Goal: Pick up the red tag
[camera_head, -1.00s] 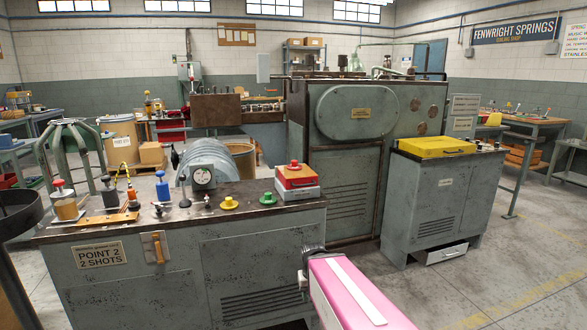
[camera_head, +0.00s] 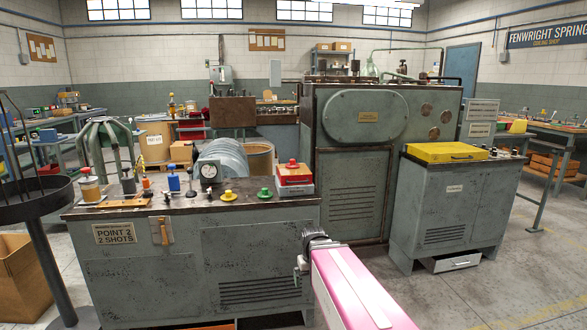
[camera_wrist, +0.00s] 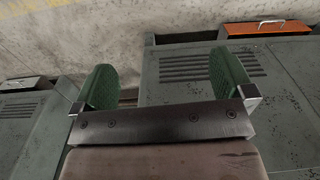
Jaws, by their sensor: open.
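I cannot pick out a red tag for certain in either view. A small orange-tan piece (camera_head: 164,230) hangs on the front of the grey bench (camera_head: 200,270), beside the "POINT 2 2 SHOTS" plate (camera_head: 115,233); its details are too small to tell. A red box with a red knob (camera_head: 294,174) sits at the bench top's right end. My gripper (camera_wrist: 162,85) shows two green-padded fingers, wide apart with nothing between them, above the floor and grey cabinet fronts. In the head view its dark end (camera_head: 315,245) is in front of the bench's right end, its fingers unclear.
An orange drawer (camera_wrist: 268,28) sticks out low from a grey cabinet. A pale drawer (camera_head: 452,262) stands open under the right cabinet with the yellow case (camera_head: 445,152). A black round stand (camera_head: 38,200) and cardboard box (camera_head: 28,280) are at left. Floor at right is clear.

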